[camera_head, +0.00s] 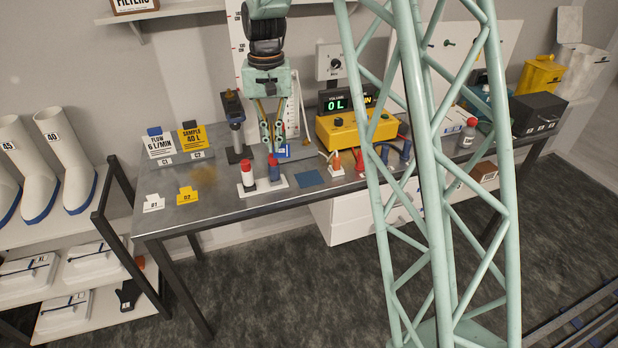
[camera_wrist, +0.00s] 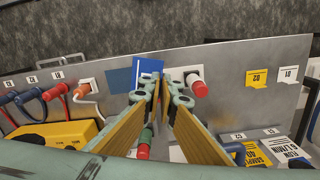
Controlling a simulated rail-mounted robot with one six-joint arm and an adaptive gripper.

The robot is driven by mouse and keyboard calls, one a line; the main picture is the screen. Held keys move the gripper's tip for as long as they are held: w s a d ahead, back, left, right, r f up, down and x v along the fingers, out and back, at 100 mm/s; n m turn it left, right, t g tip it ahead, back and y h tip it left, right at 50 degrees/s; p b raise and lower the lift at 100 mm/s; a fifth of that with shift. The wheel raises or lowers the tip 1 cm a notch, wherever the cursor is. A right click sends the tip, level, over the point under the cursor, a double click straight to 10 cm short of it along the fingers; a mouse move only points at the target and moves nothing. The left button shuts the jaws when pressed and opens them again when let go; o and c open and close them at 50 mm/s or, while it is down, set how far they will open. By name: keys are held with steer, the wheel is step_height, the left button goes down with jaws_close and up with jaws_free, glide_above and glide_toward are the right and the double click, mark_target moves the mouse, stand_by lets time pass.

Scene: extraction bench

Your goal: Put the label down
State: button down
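The label (camera_head: 283,152) is a small blue and white piece at my fingertips, above the bench. It also shows in the wrist view (camera_wrist: 147,68), mostly left of the fingertips and partly hidden by them. My gripper (camera_head: 273,143) points down with its two fingers nearly together at the tips, apparently shut on the label. The fingers (camera_wrist: 165,82) fill the middle of the wrist view and hide the exact contact. A flat blue square (camera_head: 311,178) lies on the bench, just right of the gripper; it shows in the wrist view too (camera_wrist: 118,80).
A yellow meter (camera_head: 350,130) and an orange plug (camera_head: 336,161) are to the right.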

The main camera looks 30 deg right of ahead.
steer(key=s+d+f+m+p, duration=0.1)
steer(key=d+f+m, duration=0.3)
steer(key=d, duration=0.4)
steer(key=s+d+f+m+p, duration=0.1)
steer(key=s+d+f+m, duration=0.2)
steer(key=d+m, duration=0.3)
steer(key=s+d+f+m+p, duration=0.2)
steer(key=s+d+f+m, duration=0.1)
steer(key=d, duration=0.7)
steer(key=shift+d+f+m, duration=0.2)
steer(key=shift+f+m, duration=0.25)
steer(key=shift+f, duration=0.1)
steer(key=shift+d+f+m, duration=0.15)
steer(key=shift+f+m, duration=0.3)
steer(key=shift+f, duration=0.1)
glide_above(307, 175)
steer(key=d, duration=0.1)
steer(key=shift+s+f, duration=0.35)
steer(key=shift+f, duration=0.3)
steer(key=shift+w+a+p, duration=0.3)
steer(key=shift+w+a+f, duration=0.15)
steer(key=shift+f, duration=1.7)
